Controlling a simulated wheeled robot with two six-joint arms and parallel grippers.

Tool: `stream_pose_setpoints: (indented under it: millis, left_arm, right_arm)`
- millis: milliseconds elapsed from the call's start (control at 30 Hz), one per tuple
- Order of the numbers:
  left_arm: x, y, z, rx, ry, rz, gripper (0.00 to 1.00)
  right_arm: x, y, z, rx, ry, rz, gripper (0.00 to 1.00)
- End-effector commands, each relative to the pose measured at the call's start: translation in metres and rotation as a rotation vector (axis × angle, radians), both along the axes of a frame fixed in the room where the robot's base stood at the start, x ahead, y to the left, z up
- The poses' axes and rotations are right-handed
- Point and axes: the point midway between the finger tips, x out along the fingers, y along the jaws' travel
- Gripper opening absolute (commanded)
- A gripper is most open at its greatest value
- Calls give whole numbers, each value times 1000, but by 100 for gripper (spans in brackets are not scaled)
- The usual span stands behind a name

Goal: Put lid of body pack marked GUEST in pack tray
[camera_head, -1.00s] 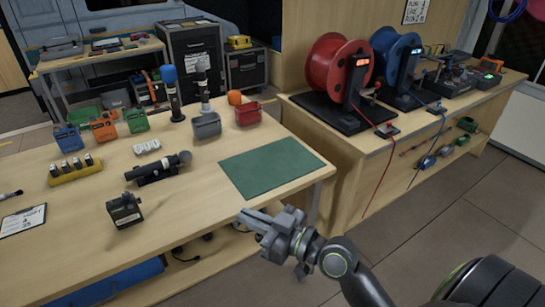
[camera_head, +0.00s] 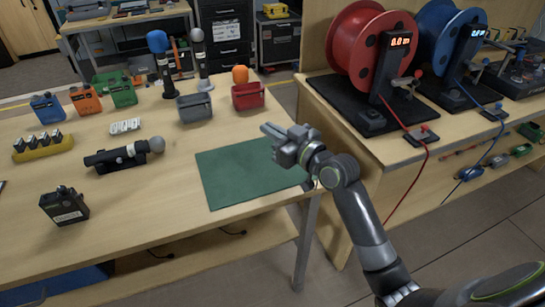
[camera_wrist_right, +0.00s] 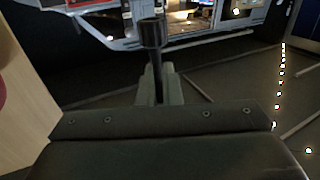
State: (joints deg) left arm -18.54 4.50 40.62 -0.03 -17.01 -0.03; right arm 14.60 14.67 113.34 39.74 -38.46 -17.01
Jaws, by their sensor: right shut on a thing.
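A black body pack (camera_head: 64,206) with a pale label stands on the table at the front left; its marking is too small to read. Blue (camera_head: 47,107), orange (camera_head: 86,99) and green (camera_head: 122,91) packs stand farther back. I cannot tell which is marked GUEST, or which container is the pack tray. My right gripper (camera_head: 270,133) appears over the far right part of the green mat (camera_head: 238,180). In the right wrist view it is shut on a small dark thing (camera_wrist_right: 152,34) with a round end; I cannot tell whether this is a lid. My left gripper is not in view.
A grey bin (camera_head: 195,107) and a red bin (camera_head: 248,96) stand behind the mat. A microphone (camera_head: 125,155), a yellow battery holder (camera_head: 42,149) and standing microphones (camera_head: 158,45) occupy the table. Red (camera_head: 352,45) and blue reels stand on the right bench. The mat is mostly bare.

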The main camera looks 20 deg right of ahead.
Motion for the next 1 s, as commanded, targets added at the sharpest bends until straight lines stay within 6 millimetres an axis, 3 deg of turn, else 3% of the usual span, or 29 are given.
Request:
stream_pose_setpoints:
  millis: [33,233,500,933,1000]
  left_arm:
    - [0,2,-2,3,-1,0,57]
    - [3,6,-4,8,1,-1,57]
    - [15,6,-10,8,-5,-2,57]
    - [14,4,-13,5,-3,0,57]
    - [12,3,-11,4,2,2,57]
  right_arm:
    - [0,0,-12,2,4,1,0]
    - [0,0,-31,1,0,1,0]
    - [-1,0,-72,2,1,1,0]
    - [-1,0,-79,-1,-1,1,0]
    - [-1,0,-78,-1,-1,1,12]
